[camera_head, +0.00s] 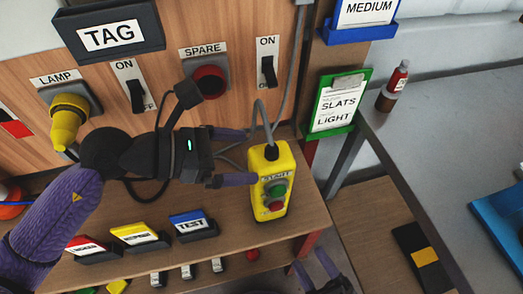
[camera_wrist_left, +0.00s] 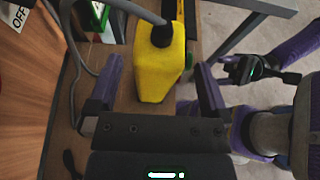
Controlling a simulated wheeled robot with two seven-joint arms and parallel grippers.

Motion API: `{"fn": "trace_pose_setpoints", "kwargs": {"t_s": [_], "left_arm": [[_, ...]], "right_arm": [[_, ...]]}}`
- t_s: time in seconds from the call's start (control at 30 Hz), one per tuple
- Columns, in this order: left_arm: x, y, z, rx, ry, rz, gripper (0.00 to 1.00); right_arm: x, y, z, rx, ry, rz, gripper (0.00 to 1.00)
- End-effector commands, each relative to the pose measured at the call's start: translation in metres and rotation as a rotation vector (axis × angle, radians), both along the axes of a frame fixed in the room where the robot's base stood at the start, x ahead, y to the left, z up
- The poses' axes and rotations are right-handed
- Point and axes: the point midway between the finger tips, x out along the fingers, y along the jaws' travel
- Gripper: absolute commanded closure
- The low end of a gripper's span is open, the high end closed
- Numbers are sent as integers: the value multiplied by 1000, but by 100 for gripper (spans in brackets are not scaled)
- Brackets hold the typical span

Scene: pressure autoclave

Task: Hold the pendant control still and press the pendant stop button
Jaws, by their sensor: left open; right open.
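The yellow pendant control (camera_head: 284,158) stands upright on the wooden shelf, its cable rising from the top. A green button (camera_head: 275,189) sits under the START label, and a red button (camera_head: 276,205) sits below it. My left gripper (camera_head: 243,157) is open beside the pendant's left edge. In the left wrist view the pendant body (camera_wrist_left: 160,75) shows between the two open fingers, with a clear gap on the left; contact cannot be told. My right gripper (camera_head: 318,270) is open, low at the front edge of the shelf.
LINER, yellow and TEST (camera_head: 190,223) blocks stand on the shelf to the left. A green SLATS LIGHT holder (camera_head: 336,104) and a grey table (camera_head: 440,110) with a bottle (camera_head: 394,86) are right.

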Motion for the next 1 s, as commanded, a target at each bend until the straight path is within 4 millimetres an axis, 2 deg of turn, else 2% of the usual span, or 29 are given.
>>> {"fn": "trace_pose_setpoints", "kwargs": {"t_s": [0.1, 0.23, 0.37, 0.6, 1.0], "left_arm": [[7, -25, -9, -5, 1, -3, 0], [14, -43, -18, -2, 3, -2, 0], [16, -51, -22, 0, 2, -2, 0], [16, -52, -23, 2, 3, -1, 2], [16, -52, -23, 2, 3, -1, 87]], "right_arm": [[0, 0, 0, 0, 0, 0, 41], [0, 0, 0, 0, 0, 0, 41], [0, 0, 0, 0, 0, 0, 41], [0, 0, 0, 0, 0, 0, 41], [0, 0, 0, 0, 0, 0, 41]]}}
